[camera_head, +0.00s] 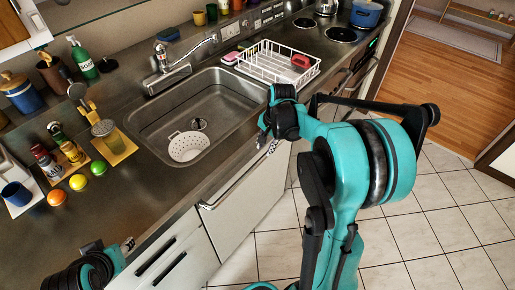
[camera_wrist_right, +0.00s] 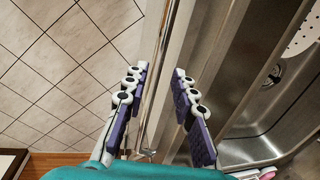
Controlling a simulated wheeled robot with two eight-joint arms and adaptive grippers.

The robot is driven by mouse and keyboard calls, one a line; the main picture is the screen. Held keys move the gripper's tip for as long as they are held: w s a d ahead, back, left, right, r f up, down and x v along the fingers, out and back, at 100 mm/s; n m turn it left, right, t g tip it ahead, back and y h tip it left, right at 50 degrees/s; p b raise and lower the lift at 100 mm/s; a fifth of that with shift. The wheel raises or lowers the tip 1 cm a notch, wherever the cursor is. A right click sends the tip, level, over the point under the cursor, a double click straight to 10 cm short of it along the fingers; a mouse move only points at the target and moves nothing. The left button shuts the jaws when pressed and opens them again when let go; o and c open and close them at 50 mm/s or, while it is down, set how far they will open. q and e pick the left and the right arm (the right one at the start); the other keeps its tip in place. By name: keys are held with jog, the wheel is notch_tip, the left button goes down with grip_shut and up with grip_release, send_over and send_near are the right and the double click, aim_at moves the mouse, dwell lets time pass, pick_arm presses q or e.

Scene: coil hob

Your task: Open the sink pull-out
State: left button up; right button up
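The sink pull-out (camera_head: 246,208) is a pale front panel under the sink, with a long metal bar handle (camera_head: 225,192) along its top. It looks closed, flush with the counter front. My right gripper (camera_head: 269,143) is at the counter's front edge, near the right end of this handle. In the right wrist view my right gripper (camera_wrist_right: 160,72) is open, and the metal handle bar (camera_wrist_right: 163,45) runs lengthwise between its two fingers. I cannot tell whether they touch it. My left gripper (camera_head: 128,245) is low at the left over the counter edge, its fingers too small to read.
The sink (camera_head: 190,112) holds a white colander (camera_head: 189,147). A dish rack (camera_head: 275,64) stands beyond it. Bottles, fruit and a soap bottle (camera_head: 83,60) stand on the left counter. The tiled floor (camera_head: 415,220) before the cabinets is clear.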

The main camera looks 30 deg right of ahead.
aim_at(262, 159)
jog(key=f+b, duration=0.1)
jog(key=f, duration=0.2)
jog(key=w+f+b, duration=0.1)
jog(key=f+b, duration=0.1)
jog(key=f, duration=0.2)
jog(key=shift+w+a, duration=0.2)
jog(key=shift+f, duration=0.3)
grip_shut()
